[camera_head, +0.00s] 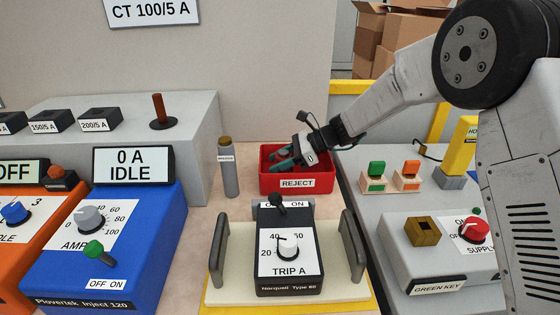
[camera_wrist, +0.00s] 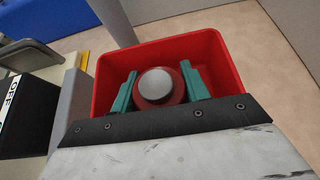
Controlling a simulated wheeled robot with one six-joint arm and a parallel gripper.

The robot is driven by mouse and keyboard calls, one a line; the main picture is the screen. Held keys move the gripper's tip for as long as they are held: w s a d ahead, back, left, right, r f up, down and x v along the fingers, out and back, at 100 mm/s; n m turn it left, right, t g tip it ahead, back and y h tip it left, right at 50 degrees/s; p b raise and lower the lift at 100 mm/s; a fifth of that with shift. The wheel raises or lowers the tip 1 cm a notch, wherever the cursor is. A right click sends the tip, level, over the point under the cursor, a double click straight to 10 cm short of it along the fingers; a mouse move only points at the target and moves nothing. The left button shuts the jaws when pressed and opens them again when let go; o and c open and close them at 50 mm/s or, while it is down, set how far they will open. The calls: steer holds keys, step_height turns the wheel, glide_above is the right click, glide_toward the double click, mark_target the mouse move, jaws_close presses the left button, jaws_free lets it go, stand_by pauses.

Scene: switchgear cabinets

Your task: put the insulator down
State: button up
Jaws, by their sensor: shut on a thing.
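The insulator (camera_wrist: 156,87) shows in the wrist view as a round red-brown body with a pale grey cap. My gripper (camera_wrist: 160,90) is shut on it, with one teal finger on each side. Behind it lies the inside of the red bin (camera_wrist: 228,62), labelled REJECT in the head view (camera_head: 298,193). In the head view my gripper (camera_head: 284,158) reaches over the bin from the right, its fingertips at the bin's opening. The insulator cannot be made out there. I cannot tell whether it touches the bin's floor.
A grey cylinder (camera_head: 230,170) with a brown top stands just left of the bin. The Norquell tester (camera_head: 289,255) on its cream tray (camera_head: 232,290) is in front. A grey bench (camera_head: 365,215) with key blocks is right. A blue injector box (camera_head: 140,245) is left.

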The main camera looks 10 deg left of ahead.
steer(key=o, duration=1.2)
steer(key=shift+f, duration=0.1)
steer(key=v, duration=1.2)
